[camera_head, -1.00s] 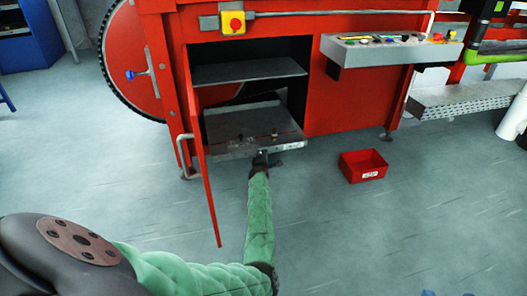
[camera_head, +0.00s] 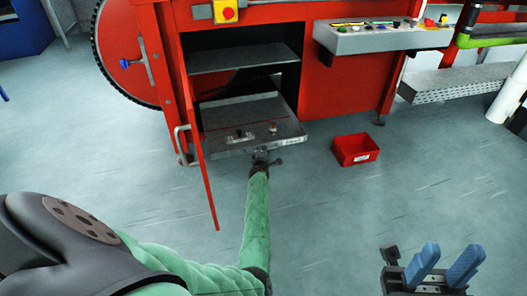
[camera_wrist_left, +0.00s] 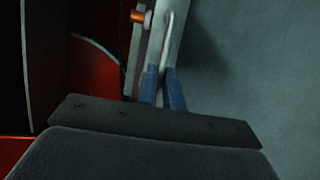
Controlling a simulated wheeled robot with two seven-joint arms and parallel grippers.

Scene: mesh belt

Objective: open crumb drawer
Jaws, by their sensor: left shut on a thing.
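The crumb drawer (camera_head: 222,117) is a grey metal tray low in the red machine, pulled partly out of its opening. A few small pieces lie on it. My left gripper (camera_head: 262,158) is at the middle of the drawer's front edge, shut on its handle, which is mostly hidden in the head view. In the left wrist view the blue fingers (camera_wrist_left: 163,90) close around a pale metal bar (camera_wrist_left: 174,35) beside the drawer front. My right gripper (camera_head: 442,268) is open and empty above the floor at the lower right, its blue fingers apart.
A red door (camera_head: 199,165) stands open at the drawer's left. A red bin (camera_head: 355,150) sits on the floor to the right. A grey control panel (camera_head: 382,38) juts from the machine at the upper right. The floor in front is clear.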

